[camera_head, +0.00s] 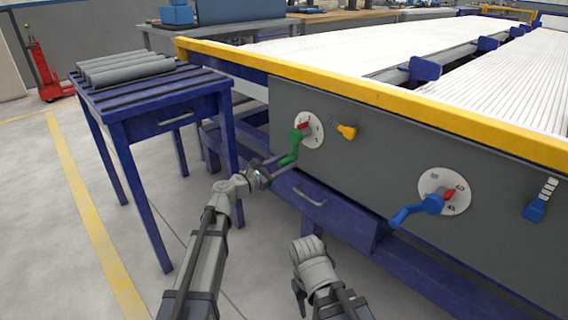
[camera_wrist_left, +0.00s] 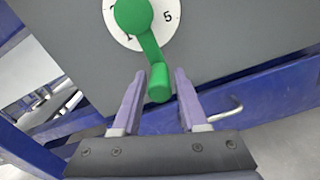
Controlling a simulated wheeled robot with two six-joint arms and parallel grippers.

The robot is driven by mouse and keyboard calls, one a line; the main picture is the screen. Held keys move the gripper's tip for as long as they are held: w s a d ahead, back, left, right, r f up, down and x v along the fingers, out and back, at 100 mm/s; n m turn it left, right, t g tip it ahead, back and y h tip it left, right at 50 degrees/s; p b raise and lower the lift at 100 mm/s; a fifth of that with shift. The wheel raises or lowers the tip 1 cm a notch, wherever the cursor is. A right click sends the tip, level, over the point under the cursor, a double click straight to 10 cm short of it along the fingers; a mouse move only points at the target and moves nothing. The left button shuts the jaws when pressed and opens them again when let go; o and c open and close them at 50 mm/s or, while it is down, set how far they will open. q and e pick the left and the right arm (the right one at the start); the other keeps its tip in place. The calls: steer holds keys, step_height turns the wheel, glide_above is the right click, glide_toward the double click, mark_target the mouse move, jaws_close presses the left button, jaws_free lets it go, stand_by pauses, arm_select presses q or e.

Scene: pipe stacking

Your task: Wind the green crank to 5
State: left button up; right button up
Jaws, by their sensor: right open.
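The green crank (camera_head: 296,143) sits on a white round dial (camera_head: 314,138) on the grey panel, with a red pointer at its hub. Its handle hangs down and to the left in the head view. In the left wrist view the green handle (camera_wrist_left: 159,84) lies between the fingertips, and a 5 shows on the dial (camera_wrist_left: 168,17) right of the hub. My left gripper (camera_head: 289,166) is open, with one finger on each side of the handle and gaps visible. My right gripper (camera_head: 299,295) is open and empty, low in front of the panel.
A blue crank (camera_head: 418,209) with its own dial is farther right. A blue drawer (camera_head: 325,205) juts out below. A blue table (camera_head: 150,98) with grey pipes (camera_head: 125,68) stands left.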

arm_select(q)
jaws_close()
stand_by(1.1)
